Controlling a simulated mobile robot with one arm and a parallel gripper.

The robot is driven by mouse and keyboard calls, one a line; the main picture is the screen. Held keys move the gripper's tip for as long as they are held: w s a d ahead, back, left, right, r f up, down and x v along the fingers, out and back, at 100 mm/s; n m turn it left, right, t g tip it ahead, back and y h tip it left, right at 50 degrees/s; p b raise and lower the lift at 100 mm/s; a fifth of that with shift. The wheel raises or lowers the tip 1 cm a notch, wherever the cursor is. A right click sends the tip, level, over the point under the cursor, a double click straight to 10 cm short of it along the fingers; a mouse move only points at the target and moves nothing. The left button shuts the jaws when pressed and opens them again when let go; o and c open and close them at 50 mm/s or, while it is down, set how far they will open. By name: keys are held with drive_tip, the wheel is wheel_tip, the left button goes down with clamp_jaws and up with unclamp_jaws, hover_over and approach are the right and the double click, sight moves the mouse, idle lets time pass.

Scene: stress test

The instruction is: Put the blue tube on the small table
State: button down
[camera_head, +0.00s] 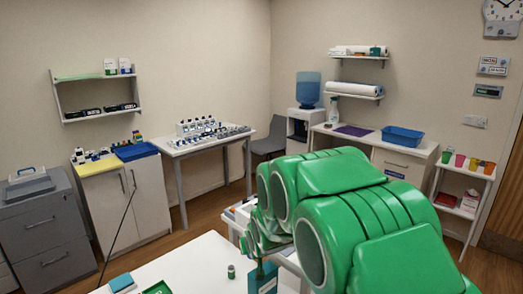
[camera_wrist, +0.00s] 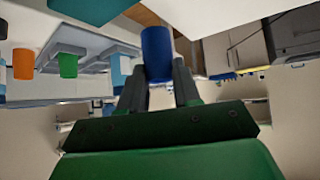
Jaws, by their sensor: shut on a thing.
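In the wrist view my gripper (camera_wrist: 158,70) is shut on a blue tube (camera_wrist: 157,45), which sticks out beyond the two dark fingers. In the head view my green arm hides the gripper and the tube. A narrow white table with grey legs (camera_head: 179,184) stands by the back wall, with many small vials on it. A white table (camera_head: 190,262) is in the foreground. I cannot tell which of these is the small table.
An orange tube (camera_wrist: 22,63) and a green tube (camera_wrist: 67,64) show in the wrist view. A white cabinet (camera_head: 128,205) and a grey chair (camera_head: 270,137) stand further back.

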drive_tip(key=w+d+m+h, duration=0.2)
drive_tip(key=d+m, duration=0.1)
drive_tip(key=d, duration=1.5)
wheel_tip(320, 180, up, 9)
drive_tip(key=w+d+m+h, duration=0.1)
drive_tip(key=w+d+m, duration=0.15)
drive_tip(key=w, duration=0.75)
drive_tip(key=w+d+m+h, duration=0.15)
drive_tip(key=w+d, duration=0.25)
drive_tip(key=w, duration=0.5)
drive_tip(key=shift+n, duration=0.6)
drive_tip(key=shift+w+a+f, duration=0.1)
drive_tip(key=shift+a+f, duration=0.05)
drive_tip(key=shift+f, duration=2.95)
drive_tip(key=shift+w+a+f, duration=0.1)
drive_tip(key=shift+a+f, duration=0.05)
drive_tip(key=shift+f, duration=2.95)
drive_tip(key=shift+f, duration=0.25)
drive_tip(key=c, duration=0.7)
unclamp_jaws()
drive_tip(key=shift+s+r, duration=0.1)
